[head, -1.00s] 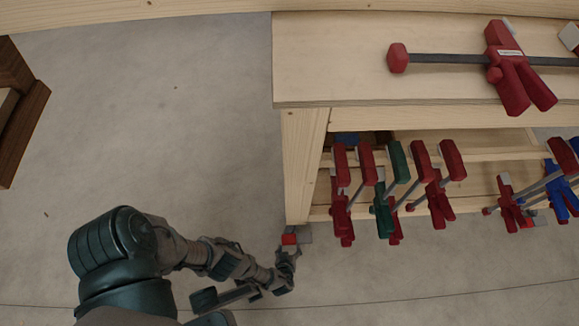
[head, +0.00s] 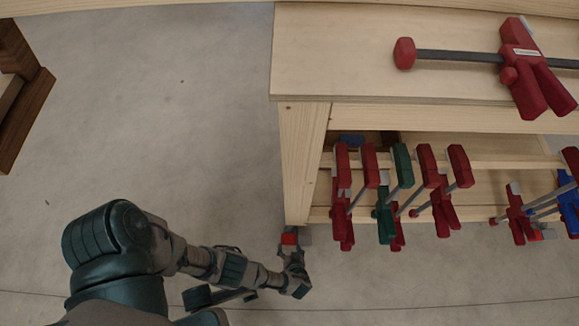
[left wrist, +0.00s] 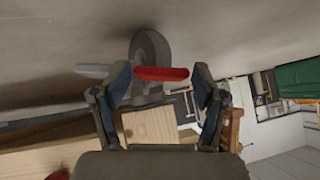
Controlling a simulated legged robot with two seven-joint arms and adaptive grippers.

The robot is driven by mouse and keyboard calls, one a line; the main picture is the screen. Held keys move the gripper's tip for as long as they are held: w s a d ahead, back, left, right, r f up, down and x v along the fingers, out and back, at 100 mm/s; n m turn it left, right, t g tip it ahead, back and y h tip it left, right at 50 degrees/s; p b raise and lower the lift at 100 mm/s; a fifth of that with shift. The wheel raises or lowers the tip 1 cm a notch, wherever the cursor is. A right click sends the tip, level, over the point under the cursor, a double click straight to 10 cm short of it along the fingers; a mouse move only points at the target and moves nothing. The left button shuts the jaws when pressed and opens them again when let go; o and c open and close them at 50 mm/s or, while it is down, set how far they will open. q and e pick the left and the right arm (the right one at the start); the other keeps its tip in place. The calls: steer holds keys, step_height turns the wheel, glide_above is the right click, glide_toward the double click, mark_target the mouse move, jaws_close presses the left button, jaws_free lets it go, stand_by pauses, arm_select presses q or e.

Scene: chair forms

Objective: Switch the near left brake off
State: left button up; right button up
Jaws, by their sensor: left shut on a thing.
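The near left brake is a red pedal (head: 289,239) at the foot of the workbench's near left leg (head: 302,165). In the left wrist view the red brake pedal (left wrist: 160,73) lies across the space between the fingertips, in front of a grey caster wheel (left wrist: 150,46). My left gripper (head: 290,248) is low at this caster and shut on the pedal. In the left wrist view its two fingers (left wrist: 162,83) stand at either end of the pedal. The pedal's exact tilt is hard to tell. My right gripper is not in view.
The wooden workbench top (head: 350,60) carries a red bar clamp (head: 525,70). Several red and green clamps (head: 402,165) hang on the bench's side. A brown wooden piece (head: 25,100) stands at the far left. The floor (head: 180,110) left of the bench is clear.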

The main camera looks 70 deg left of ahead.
arm_select(q)
steer(key=shift+s+a+f, duration=0.1)
steer(key=shift+s+a, duration=0.2)
steer(key=shift+a, duration=0.15)
steer(key=o, duration=1)
steer(key=shift+o, duration=0.2)
steer(key=shift+w, duration=0.1)
steer(key=shift+w+d, duration=0.15)
steer(key=v, duration=1.2)
steer(key=shift+w, duration=0.15)
steer(key=shift+d+f, duration=0.1)
steer(key=shift+f, duration=0.05)
